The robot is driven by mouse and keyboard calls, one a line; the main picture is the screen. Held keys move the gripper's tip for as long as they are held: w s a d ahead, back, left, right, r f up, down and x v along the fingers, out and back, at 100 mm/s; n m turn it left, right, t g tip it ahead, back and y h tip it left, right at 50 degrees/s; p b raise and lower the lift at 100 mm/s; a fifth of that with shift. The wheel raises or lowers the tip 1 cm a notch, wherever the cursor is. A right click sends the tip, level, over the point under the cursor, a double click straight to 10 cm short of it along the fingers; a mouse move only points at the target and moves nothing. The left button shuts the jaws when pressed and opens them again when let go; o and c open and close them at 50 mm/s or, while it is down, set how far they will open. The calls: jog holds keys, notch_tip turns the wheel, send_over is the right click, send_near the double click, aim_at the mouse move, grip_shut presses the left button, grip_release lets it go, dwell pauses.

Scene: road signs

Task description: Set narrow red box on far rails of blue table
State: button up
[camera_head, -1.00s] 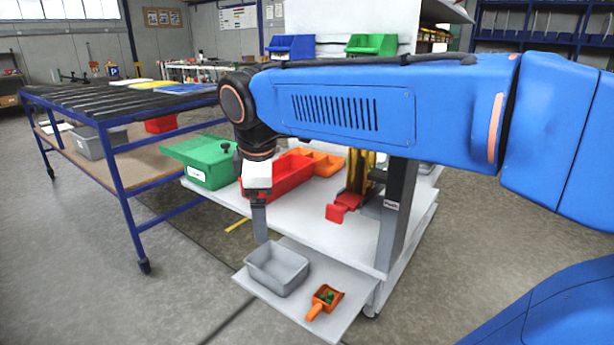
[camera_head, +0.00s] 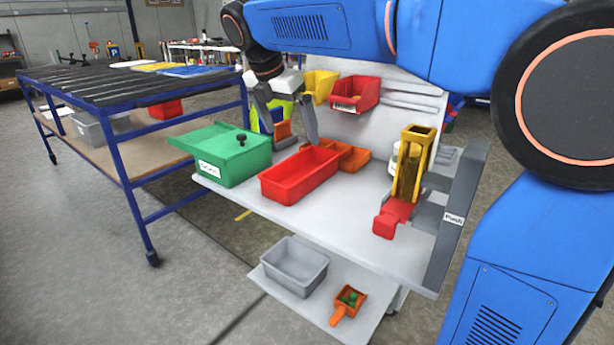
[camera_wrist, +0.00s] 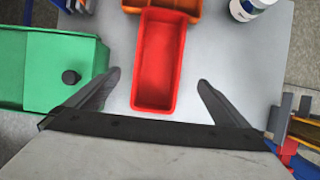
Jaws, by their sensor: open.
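The narrow red box (camera_head: 298,178) is an open tray on the white workbench (camera_head: 345,219), between the green lidded box and the yellow and red device. In the wrist view the red box (camera_wrist: 158,62) lies lengthwise ahead, between the lines of my two fingers. My gripper (camera_head: 290,127) is open and empty, above and behind the red box in the head view; it also shows in the wrist view (camera_wrist: 160,85). The blue table (camera_head: 120,93) stands at the left, with dark rails on top and yellow, blue and white flat pieces at its far side.
A green box (camera_head: 222,156) with a knobbed lid stands left of the red box. An orange bin (camera_head: 352,157) sits just behind it. A yellow and red device (camera_head: 410,165) stands at right. A grey bin (camera_head: 293,266) and orange scoop (camera_head: 348,303) are on the lower shelf.

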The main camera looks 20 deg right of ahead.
send_near(302, 173)
jog(key=f, duration=0.1)
jog(key=s+d+f, duration=0.1)
jog(key=f, duration=0.1)
jog(key=s+d+f, duration=0.1)
jog(key=f, duration=0.1)
jog(key=shift+s+f, duration=0.1)
jog(key=shift+s, duration=0.1)
jog(key=c, duration=1.3)
